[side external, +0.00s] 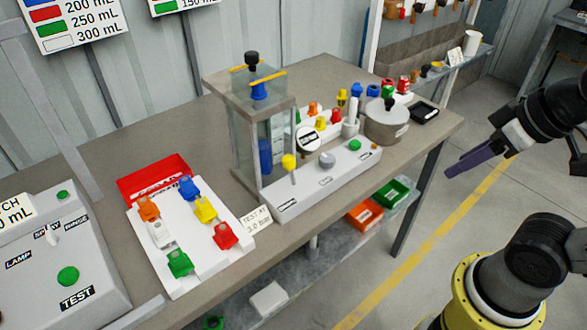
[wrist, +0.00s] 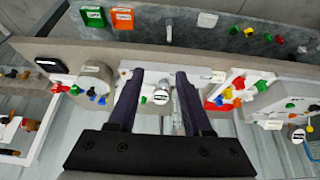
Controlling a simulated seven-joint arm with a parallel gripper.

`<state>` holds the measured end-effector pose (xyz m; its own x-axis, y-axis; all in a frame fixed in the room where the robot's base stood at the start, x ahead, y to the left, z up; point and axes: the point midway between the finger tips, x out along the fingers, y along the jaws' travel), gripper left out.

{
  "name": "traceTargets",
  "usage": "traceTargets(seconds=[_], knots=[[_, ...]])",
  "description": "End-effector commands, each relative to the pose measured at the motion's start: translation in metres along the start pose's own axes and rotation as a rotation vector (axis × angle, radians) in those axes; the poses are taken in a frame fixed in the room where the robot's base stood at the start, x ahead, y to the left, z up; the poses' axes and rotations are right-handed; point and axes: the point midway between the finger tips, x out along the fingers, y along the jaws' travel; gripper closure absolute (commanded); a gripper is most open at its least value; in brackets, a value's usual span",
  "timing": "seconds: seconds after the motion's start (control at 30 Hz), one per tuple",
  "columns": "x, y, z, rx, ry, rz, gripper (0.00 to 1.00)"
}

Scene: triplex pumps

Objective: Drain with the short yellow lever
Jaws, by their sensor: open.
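The short yellow lever (side external: 289,162) has a round yellow knob on a thin upright stem. It stands on the white control panel (side external: 318,182) in front of a clear tank (side external: 262,135), in the side view. I cannot make out the lever in the wrist view; a finger may hide it. My gripper (side external: 449,172) has long dark purple fingers and is at the right of the side view, off the bench edge and well away from the lever. In the wrist view my gripper (wrist: 159,74) is open and empty, its fingers apart with a round white gauge (wrist: 161,97) showing between them.
A tray with coloured pieces (side external: 190,230) and a red bin (side external: 155,178) lie left of the tank. A metal pot (side external: 387,122) and coloured pieces crowd the right. A grey knob (side external: 327,160) and green button (side external: 354,145) share the panel. The aisle is clear.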

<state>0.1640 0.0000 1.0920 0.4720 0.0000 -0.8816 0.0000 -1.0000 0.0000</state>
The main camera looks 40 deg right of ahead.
Motion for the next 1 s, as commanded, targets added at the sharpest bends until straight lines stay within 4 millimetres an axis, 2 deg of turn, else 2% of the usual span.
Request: traceTargets(seconds=[0.37, 0.47, 0.57, 0.67, 0.8, 1.0], knots=[[0.000, 0.000, -0.001, -0.001, 0.002, 0.000, 0.49], [0.000, 0.000, -0.010, -0.001, 0.045, -0.001, 0.49], [-0.003, -0.002, -0.036, 0.004, 0.160, -0.011, 0.49], [-0.002, -0.005, -0.072, 0.018, 0.303, -0.025, 0.49], [0.011, -0.014, -0.117, 0.032, 0.475, -0.059, 0.49], [0.042, -0.032, -0.159, 0.047, 0.664, -0.104, 0.49]])
